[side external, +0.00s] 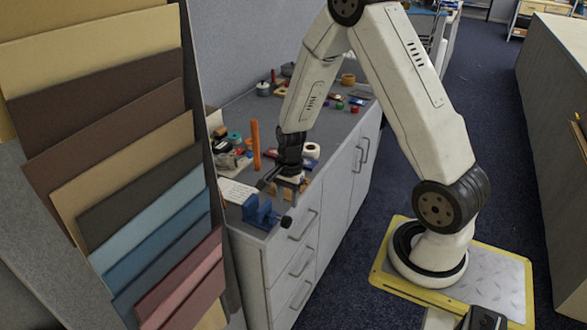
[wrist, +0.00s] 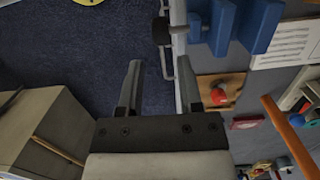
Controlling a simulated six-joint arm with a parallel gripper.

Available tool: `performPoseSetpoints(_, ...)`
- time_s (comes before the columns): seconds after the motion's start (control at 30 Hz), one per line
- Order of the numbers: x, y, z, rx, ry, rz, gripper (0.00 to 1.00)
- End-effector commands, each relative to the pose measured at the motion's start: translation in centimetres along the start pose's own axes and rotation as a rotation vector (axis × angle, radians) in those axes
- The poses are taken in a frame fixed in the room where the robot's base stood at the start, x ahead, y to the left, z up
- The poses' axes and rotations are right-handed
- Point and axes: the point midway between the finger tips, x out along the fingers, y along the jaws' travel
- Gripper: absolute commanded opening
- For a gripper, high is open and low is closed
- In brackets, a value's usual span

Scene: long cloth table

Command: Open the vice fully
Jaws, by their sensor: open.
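The blue vice (side external: 260,212) stands at the near corner of the grey cabinet top in the side external view. It also shows at the top of the wrist view (wrist: 222,25), partly cut off by the frame edge. Its dark screw end with a black knob (side external: 287,221) sticks out past the cabinet's front edge; this end also shows in the wrist view (wrist: 163,29). My gripper (wrist: 159,63) is open with nothing between its fingers. It is close to the vice but apart from the knob in the wrist view. How wide the vice jaws stand is unclear.
An orange upright rod (side external: 255,146), a white printed sheet (side external: 236,191) and a white tape roll (side external: 312,150) are on the cabinet top near the vice. A wooden block with a red part (wrist: 222,90) lies beside my gripper. Drawer handles (side external: 303,225) protrude from the cabinet front.

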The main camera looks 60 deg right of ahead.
Motion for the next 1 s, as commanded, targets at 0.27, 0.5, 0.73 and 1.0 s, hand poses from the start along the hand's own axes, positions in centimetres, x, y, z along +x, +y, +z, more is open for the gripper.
performPoseSetpoints(0.27, -0.2, 0.0, 0.0, 0.0, 0.0, 0.0, 0.46)
performPoseSetpoints(0.5, -0.1, 0.1, -0.2, 0.004, -0.016, 0.006, 0.46)
performPoseSetpoints(0.73, 0.1, 0.3, -1.4, 0.011, -0.126, 0.025, 0.46)
performPoseSetpoints(1.0, 0.1, 0.0, -2.4, 0.002, -0.265, 0.003, 0.46)
